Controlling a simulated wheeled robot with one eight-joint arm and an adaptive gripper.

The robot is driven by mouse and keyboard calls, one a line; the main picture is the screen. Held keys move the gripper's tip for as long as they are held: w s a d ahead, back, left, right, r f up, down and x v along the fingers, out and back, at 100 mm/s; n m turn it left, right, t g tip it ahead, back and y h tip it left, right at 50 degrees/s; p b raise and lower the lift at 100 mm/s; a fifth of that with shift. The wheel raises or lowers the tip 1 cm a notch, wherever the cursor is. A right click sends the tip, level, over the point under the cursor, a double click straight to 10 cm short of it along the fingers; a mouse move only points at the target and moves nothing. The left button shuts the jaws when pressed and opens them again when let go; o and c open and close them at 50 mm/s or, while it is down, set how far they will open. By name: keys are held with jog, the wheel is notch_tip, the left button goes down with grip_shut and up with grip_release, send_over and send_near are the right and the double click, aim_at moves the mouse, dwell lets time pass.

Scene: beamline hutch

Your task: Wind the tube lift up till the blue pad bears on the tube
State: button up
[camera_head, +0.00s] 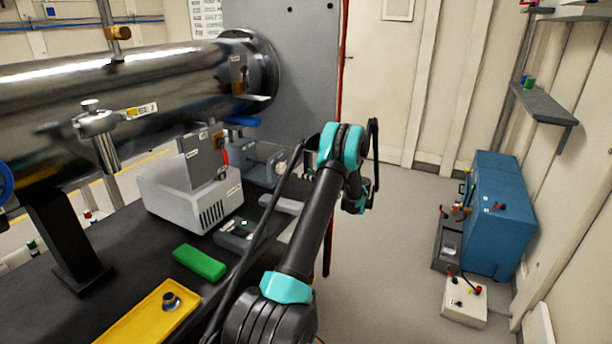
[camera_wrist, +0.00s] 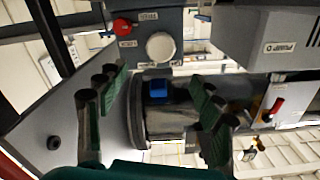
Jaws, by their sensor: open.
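The shiny metal tube (camera_head: 150,85) runs across the upper left in the head view. The blue pad (camera_head: 242,122) is under it near the flanged end; it also shows in the wrist view (camera_wrist: 157,90), beside the tube's dark end. I cannot tell whether pad and tube touch. The grey lift body (camera_head: 262,170) stands below on the bench, with a pale round knob (camera_wrist: 160,46) on its face in the wrist view. My gripper (camera_wrist: 160,102) is open, its green-padded fingers apart and nothing visibly held; the knob is beyond the fingertips.
A pale pump box (camera_head: 195,200) stands beside the lift. A green block (camera_head: 200,262) and a yellow tray (camera_head: 150,318) lie on the black bench. A red knob (camera_wrist: 122,27) is near the pale knob.

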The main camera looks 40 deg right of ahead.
aim_at(284, 169)
jog(key=m, duration=0.3)
jog(key=shift+s+d, duration=0.15)
jog(key=shift+s, duration=0.15)
jog(key=m, duration=0.4)
jog(key=shift+s+d, duration=0.15)
jog(key=shift+s, duration=0.2)
jog(key=s+d+m, duration=0.1)
jog(key=s+m, duration=0.3)
jog(key=m, duration=2.1)
jog(key=x, duration=1.7)
jog(key=shift+w+d+f, duration=0.15)
jog(key=shift+w+d, duration=0.05)
jog(key=shift+c, duration=0.6)
